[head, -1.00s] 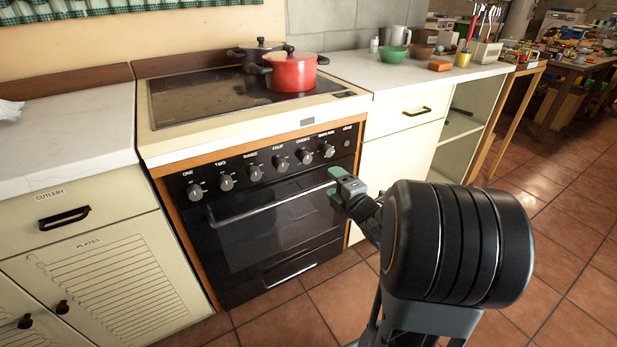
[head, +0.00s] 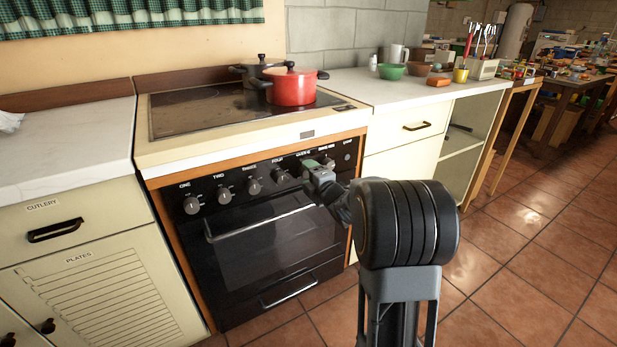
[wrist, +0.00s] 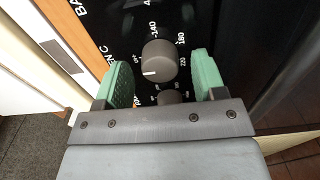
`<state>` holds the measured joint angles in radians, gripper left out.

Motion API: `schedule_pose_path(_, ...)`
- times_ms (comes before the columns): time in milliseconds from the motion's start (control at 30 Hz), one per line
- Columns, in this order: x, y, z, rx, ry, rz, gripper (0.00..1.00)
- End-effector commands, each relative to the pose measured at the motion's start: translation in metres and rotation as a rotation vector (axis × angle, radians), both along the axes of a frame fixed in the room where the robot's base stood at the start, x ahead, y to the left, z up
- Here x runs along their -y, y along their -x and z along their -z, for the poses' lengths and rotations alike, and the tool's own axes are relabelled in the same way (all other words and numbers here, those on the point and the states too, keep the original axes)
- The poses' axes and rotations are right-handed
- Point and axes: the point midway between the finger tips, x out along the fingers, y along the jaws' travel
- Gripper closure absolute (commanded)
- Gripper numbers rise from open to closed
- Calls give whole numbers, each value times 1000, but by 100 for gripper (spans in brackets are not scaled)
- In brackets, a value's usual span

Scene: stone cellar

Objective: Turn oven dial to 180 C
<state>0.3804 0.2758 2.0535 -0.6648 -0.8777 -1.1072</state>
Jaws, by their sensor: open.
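The oven (head: 262,245) has a black front panel with a row of grey knobs. In the wrist view a grey dial (wrist: 160,58) has printed numbers around it, 140, 180 and 220 among them. The partly visible label beside it ends in "EN C". Its white mark is on the lower left of its face, and 180 is at its upper right. My gripper (head: 318,170) is at the right part of the panel, in front of this dial. In the wrist view my gripper (wrist: 161,80) is open, its green pads apart on either side of the dial, with no visible grip.
A second knob (wrist: 170,97) sits below the dial in the wrist view, near the gripper's palm. On the hob stand a red pot (head: 293,87) and a black pot (head: 258,70). An oven handle bar (head: 262,220) runs below the knobs. Tiled floor is free at the right.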

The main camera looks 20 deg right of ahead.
Motion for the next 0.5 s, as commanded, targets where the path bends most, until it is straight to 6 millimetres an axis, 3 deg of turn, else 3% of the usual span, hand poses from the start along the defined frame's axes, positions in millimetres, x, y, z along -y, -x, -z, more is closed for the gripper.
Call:
schedule_pose_path(367,-1,-5,0,-1,-1,0,36)
schedule_pose_path(500,-1,-4,0,0,-1,0,48)
